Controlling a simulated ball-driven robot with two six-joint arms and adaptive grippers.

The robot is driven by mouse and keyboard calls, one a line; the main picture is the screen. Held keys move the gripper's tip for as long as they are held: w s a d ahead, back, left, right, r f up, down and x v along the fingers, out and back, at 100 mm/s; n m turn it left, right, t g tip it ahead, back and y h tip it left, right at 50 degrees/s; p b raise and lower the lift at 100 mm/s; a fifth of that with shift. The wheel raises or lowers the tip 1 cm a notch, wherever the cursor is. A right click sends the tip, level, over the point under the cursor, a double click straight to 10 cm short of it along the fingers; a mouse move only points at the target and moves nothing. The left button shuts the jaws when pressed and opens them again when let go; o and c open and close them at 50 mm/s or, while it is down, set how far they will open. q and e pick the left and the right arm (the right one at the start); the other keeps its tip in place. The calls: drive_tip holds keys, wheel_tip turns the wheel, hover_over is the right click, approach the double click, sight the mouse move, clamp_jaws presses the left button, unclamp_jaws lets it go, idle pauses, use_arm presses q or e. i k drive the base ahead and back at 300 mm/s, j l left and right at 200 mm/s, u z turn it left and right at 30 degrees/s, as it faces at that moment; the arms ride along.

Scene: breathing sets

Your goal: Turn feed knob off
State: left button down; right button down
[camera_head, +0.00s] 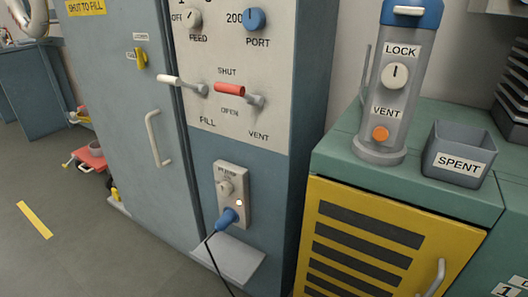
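The feed knob (189,20) is a small pale round knob near the top of the white upper part of the control panel (300,60). The word FEED is printed below it and OFF to its left. Other dial markings above it are cut off by the top edge of the picture. I cannot clearly tell which way its pointer faces. A blue PORT knob (256,19) sits to its right, with 200 printed beside it. Neither of my grippers shows in this view.
Below are a white-tipped FILL lever (170,80) and a red-handled VENT lever (230,90). A blue plug (228,218) with a dark cable sits in a lower outlet. A grey cylinder (393,95) and SPENT bin (458,152) stand on the green-topped cabinet at right.

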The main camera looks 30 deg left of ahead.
sight(191, 18)
drive_tip(key=u, duration=1.25)
